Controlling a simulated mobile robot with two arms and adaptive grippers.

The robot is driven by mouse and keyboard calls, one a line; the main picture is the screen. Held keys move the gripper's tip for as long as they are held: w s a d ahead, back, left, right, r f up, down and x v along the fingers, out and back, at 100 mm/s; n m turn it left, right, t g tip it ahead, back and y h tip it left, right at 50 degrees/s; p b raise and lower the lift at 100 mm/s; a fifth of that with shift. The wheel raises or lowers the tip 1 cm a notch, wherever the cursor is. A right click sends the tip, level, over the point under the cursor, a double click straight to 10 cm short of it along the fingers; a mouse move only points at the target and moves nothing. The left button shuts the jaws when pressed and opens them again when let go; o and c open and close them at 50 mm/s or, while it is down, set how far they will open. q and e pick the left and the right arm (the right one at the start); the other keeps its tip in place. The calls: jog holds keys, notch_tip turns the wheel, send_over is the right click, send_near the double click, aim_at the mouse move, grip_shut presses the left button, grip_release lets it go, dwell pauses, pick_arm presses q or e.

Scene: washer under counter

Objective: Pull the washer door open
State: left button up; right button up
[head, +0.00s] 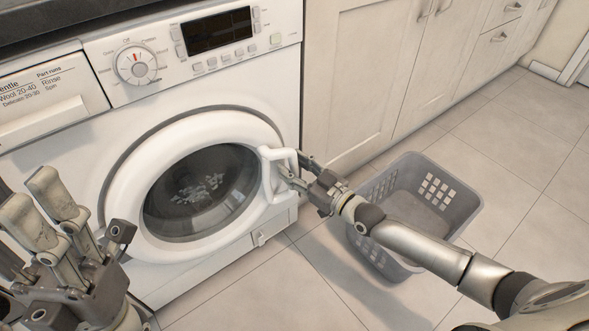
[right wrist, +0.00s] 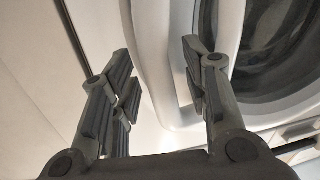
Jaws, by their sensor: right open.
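The white washer (head: 60,150) has a round door (head: 125,190) with a dark glass window (head: 200,190). The door looks shut or nearly so; I cannot tell if it is slightly ajar. Its white handle (head: 278,165) is on the door's right side. My right gripper (head: 293,170) is open at the handle. In the right wrist view, the handle (right wrist: 165,60) lies between the spread fingers of my right gripper (right wrist: 160,80), one on its outer side, one on its glass side. Contact is unclear. My left gripper (head: 38,205) is in front of the washer's left side, away from the handle.
A grey laundry basket (head: 455,185) stands on the tiled floor right of the washer, partly behind my right arm. Pale cabinets (head: 365,70) run along the right. A control panel with a dial (head: 137,65) is above the door. Floor in front of the washer is clear.

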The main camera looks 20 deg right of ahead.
jog(key=shift+w, duration=0.1)
grip_shut()
dwell(0.3)
jog(key=shift+s+r+p, duration=0.1)
jog(key=shift+s+p, duration=0.15)
jog(key=shift+p, duration=0.05)
